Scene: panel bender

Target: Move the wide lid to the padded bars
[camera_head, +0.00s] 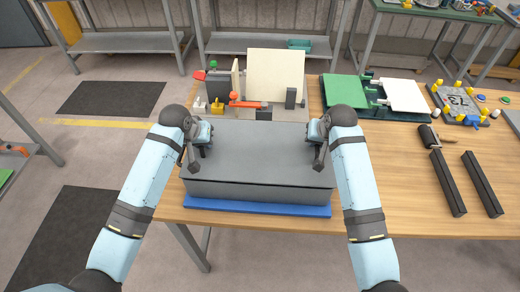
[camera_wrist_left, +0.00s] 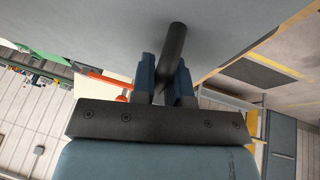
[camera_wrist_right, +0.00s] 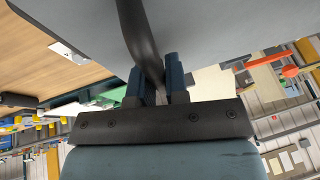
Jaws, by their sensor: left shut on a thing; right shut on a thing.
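The wide lid (camera_head: 260,165) is a grey, box-like cover with a handle at each end, at the front of the wooden table, above a blue base or mat (camera_head: 258,208). I cannot tell whether it touches the blue piece. My left gripper (camera_head: 196,143) is shut on its left handle, a dark bar in the left wrist view (camera_wrist_left: 174,55). My right gripper (camera_head: 318,142) is shut on its right handle, a dark bar in the right wrist view (camera_wrist_right: 143,45). The padded bars are two parallel black bars (camera_head: 447,183) (camera_head: 482,184) lying on the table at the right.
Behind the lid stands a bending fixture with cream plates (camera_head: 275,77) and red levers (camera_head: 245,99). Right of it are a green-and-white plate device (camera_head: 378,95) and a grey fixture with yellow knobs (camera_head: 458,103). Bare wood (camera_head: 390,160) lies between the lid and the bars.

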